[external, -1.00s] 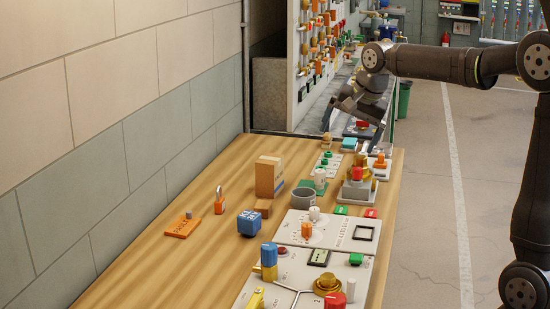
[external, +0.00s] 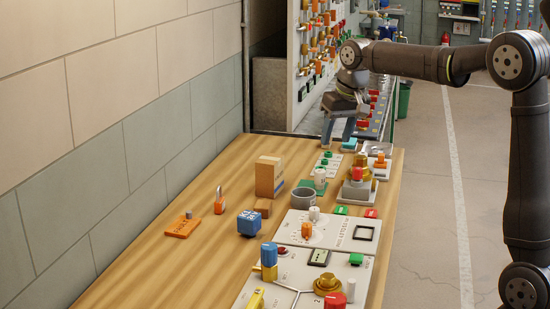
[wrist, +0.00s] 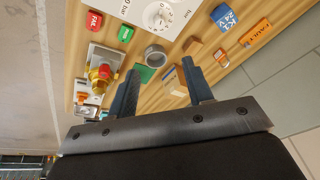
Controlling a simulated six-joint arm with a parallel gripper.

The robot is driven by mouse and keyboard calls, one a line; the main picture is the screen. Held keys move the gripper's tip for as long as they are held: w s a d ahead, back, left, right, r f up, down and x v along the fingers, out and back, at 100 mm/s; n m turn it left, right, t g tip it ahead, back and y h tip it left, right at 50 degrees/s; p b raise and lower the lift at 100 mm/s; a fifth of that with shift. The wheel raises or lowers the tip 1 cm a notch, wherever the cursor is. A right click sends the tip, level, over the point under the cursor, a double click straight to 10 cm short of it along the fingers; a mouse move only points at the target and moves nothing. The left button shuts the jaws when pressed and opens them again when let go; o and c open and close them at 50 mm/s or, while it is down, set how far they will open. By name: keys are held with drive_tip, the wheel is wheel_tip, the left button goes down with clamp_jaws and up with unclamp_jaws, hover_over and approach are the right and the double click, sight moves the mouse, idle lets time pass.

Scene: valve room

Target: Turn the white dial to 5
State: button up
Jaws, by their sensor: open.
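The white dial (external: 314,213) stands on a pale panel (external: 340,234) on the wooden bench in the external view. In the wrist view the white dial (wrist: 158,16) shows at the top edge, on a round face with markings; its setting is too small to read. My gripper (external: 338,144) is over the far end of the bench, well behind the dial and apart from it. Its two fingers point down. In the wrist view my gripper (wrist: 160,68) is open, with nothing held between its fingers.
A grey ring (external: 303,198), a wooden block (external: 268,177) and a red-topped fitting (external: 357,180) stand between my gripper and the panel. An orange knob (external: 306,230) is close to the dial. A blue cube (external: 249,223) is left of the panel. Bare bench lies along the wall.

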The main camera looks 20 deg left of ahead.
drive_tip(key=a+n, duration=0.2)
drive_tip(key=n, duration=0.2)
drive_tip(key=n+g+h, duration=0.2)
drive_tip(key=n+h, duration=0.1)
drive_tip(key=n, duration=1.4)
approach(315, 208)
drive_tip(key=f, duration=0.9)
drive_tip(key=shift+s, duration=0.3)
drive_tip(key=c, duration=1)
